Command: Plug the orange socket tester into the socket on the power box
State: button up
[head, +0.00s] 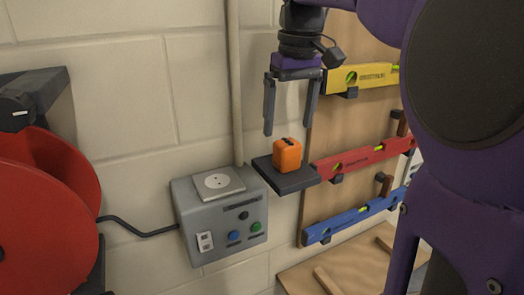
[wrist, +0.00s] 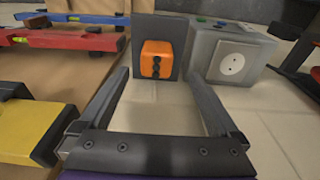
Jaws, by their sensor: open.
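The orange socket tester (head: 287,155) is a small rounded block standing on a dark shelf (head: 290,182) on the wall. In the wrist view the tester (wrist: 157,60) shows between my finger lines, with dark marks on its face. The grey power box (head: 222,218) is left of the shelf, with a white round socket (head: 217,181) on its top face. The socket also shows in the wrist view (wrist: 232,65), right of the tester. My gripper (head: 289,127) is open and empty, pointing down above the tester and apart from it.
Yellow (head: 360,78), red (head: 362,159) and blue (head: 353,217) spirit levels hang on a wooden board right of the shelf. A red cable reel (head: 40,210) is at the left. A vertical pipe (head: 235,80) runs down behind the power box. Buttons sit on the box front.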

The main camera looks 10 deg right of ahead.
aim_at(288, 142)
jog(key=shift+w+f, duration=0.15)
jog(key=shift+f, duration=0.95)
jog(key=shift+w+d+f+b, duration=0.1)
jog(key=shift+w+f+b, duration=0.1)
jog(key=shift+f, duration=0.65)
jog(key=shift+w+a+f+b, duration=0.1)
jog(key=shift+f+b, duration=0.1)
jog(key=shift+f, duration=0.65)
jog(key=shift+w+d+f+b, duration=0.1)
jog(key=shift+w+f+b, duration=0.1)
jog(key=shift+f, duration=0.65)
jog(key=c, duration=1.4)
jog(key=shift+o, duration=0.2)
notch_tip(288, 142, up, 10)
jog(key=shift+r+p, duration=0.1)
jog(key=shift+p, duration=1.05)
jog(key=shift+s, duration=0.1)
